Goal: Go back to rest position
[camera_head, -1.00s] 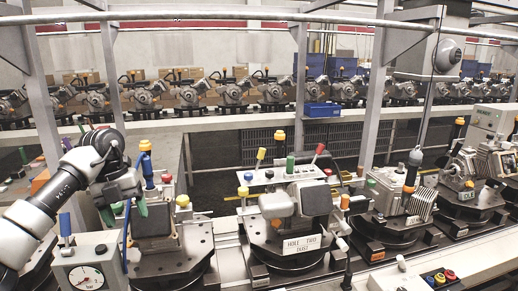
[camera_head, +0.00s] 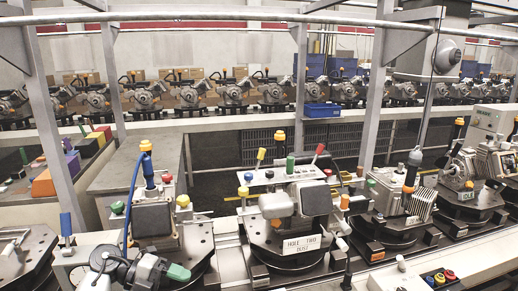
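My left gripper (camera_head: 172,271) is low at the left of the head view, in front of the fixture with the black square block (camera_head: 152,220). Its green fingertip shows, pointing right. It is seen from above and I cannot tell whether its fingers are apart or together; nothing is visibly held. My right gripper is not in view.
Fixtures stand along the conveyor, including one with a "HOLE TWO" sign (camera_head: 301,244). A blue-handled lever (camera_head: 66,228) stands at the left. Coloured blocks (camera_head: 70,160) lie on the left bench. A blue bin (camera_head: 321,110) and grey frame posts (camera_head: 297,100) stand behind.

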